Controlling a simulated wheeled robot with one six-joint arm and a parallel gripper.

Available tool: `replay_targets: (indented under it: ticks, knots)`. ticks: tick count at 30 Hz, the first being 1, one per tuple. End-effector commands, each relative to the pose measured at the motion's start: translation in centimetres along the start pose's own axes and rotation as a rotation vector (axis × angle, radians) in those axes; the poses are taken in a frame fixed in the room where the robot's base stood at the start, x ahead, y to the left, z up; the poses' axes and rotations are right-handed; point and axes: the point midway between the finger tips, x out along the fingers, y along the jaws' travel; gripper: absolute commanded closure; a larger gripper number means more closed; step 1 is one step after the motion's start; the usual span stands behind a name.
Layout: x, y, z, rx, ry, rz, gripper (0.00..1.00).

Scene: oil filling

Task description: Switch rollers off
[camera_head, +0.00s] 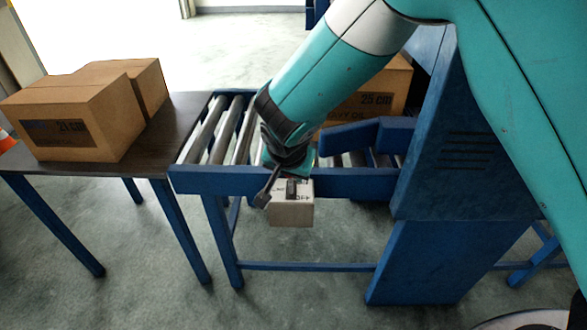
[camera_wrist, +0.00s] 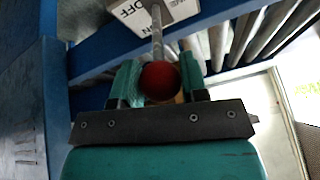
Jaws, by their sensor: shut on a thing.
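In the head view my gripper (camera_head: 284,160) is at the front rail just above the box. The knob is hidden there.
The roller conveyor (camera_head: 235,182) has a blue frame. Cartons, one marked 21 cm (camera_head: 70,120), stand on the dark table (camera_head: 150,150) at left. A blue cabinet (camera_head: 425,260) stands at right.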

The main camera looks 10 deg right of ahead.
Motion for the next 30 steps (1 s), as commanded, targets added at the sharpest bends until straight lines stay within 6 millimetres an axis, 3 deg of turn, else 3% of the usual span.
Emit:
replay_targets:
  ticks: [19, 20, 22, 23, 30]
  knots:
    - [0.36, -0.03, 1.17, -0.012, -0.011, 0.014, 1.0]
    - [0.36, -0.02, 1.17, -0.012, -0.011, 0.014, 0.56]
    - [0.36, -0.02, 1.15, -0.012, -0.01, 0.013, 0.4]
    - [0.35, -0.04, 1.12, -0.012, -0.009, 0.012, 0.36]
    - [0.24, -0.13, 0.91, -0.009, -0.006, 0.008, 0.36]
